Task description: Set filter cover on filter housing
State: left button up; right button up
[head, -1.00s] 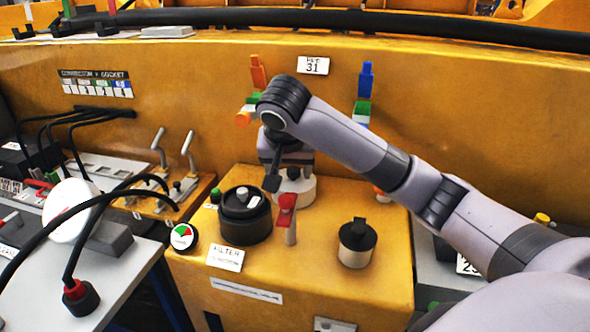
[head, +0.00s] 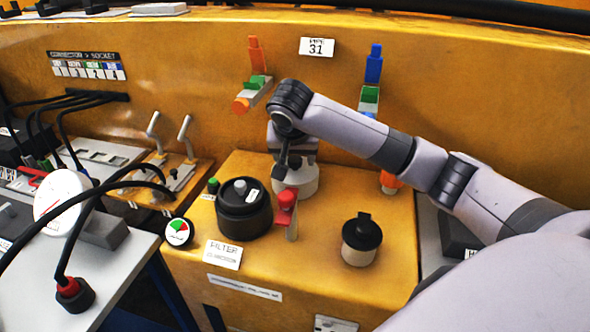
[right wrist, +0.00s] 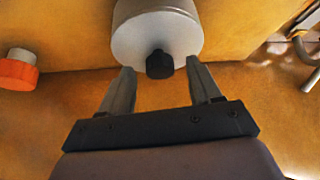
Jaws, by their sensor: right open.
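My right gripper (head: 290,165) is open and empty, pointing down above a pale round cylinder (head: 297,184) at the back of the yellow block. In the right wrist view, that pale cylinder (right wrist: 180,38) has a black knob (right wrist: 160,64); the knob shows between the open fingertips (right wrist: 160,70), and I cannot tell if they touch it. It may be the filter cover. A wide black round body with a grey middle knob, likely the filter housing (head: 243,222), stands front-left of the gripper, behind the FILTER sign (head: 223,254). My left gripper is out of view.
A red-topped lever (head: 287,204) stands between the black body and a cream jar with a black top (head: 361,243). A gauge (head: 178,232) is at the block's left edge. A yellow wall with coloured handles (head: 255,58) rises close behind.

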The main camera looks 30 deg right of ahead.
jog(key=shift+w+d+f, duration=0.1)
jog(key=shift+w+f, duration=0.05)
jog(key=shift+f, duration=0.2)
grip_shut()
jog(key=shift+r, duration=0.1)
